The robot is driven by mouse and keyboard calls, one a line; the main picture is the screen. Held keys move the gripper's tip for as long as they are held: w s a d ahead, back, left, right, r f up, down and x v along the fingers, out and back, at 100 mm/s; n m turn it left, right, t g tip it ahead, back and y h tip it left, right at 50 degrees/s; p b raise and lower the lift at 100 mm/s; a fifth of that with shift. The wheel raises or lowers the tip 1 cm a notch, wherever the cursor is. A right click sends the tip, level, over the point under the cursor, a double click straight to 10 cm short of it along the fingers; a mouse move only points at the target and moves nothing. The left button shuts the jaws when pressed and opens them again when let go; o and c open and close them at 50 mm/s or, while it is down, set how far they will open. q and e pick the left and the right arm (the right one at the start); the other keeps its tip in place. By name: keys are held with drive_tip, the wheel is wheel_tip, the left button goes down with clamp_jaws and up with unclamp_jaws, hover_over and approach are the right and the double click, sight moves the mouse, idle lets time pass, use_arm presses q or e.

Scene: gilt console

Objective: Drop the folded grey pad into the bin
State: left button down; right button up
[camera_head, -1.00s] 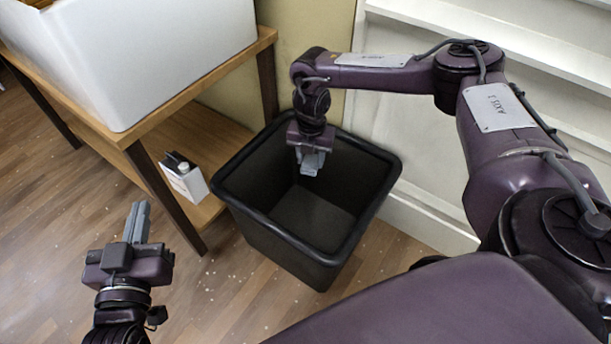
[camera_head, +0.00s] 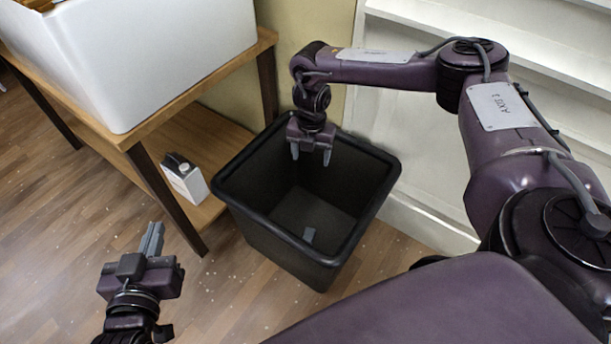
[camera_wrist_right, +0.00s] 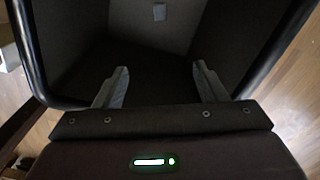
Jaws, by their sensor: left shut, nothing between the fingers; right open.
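The folded grey pad (camera_head: 309,235) is inside the black bin (camera_head: 240,208), low down toward its near side. It also shows as a small grey piece in the right wrist view (camera_wrist_right: 160,12), apart from the fingers. My right gripper (camera_head: 311,158) is over the bin's far part with its fingers spread and nothing between them. The right wrist view shows the same open fingers (camera_wrist_right: 162,88) with the bin's dark inside beyond. My left gripper (camera_head: 153,238) is shut and empty, above the floor left of the bin.
A wooden table (camera_head: 140,133) with a large white container (camera_head: 150,60) stands at left. White steps or shelves (camera_head: 420,170) rise behind the bin.

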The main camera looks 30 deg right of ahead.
use_arm(q)
drive_tip(key=s+a+f+g+y+p, duration=0.1)
drive_tip(key=s+f+g+y, duration=0.1)
drive_tip(key=s+f+g, duration=0.4)
drive_tip(key=shift+s+a+f+g, duration=0.35)
drive_tip(key=shift+s+f, duration=0.4)
drive_tip(key=shift+f, duration=2.1)
use_arm(e)
wheel_tip(320, 180, up, 6)
use_arm(q)
drive_tip(key=shift+d, duration=0.1)
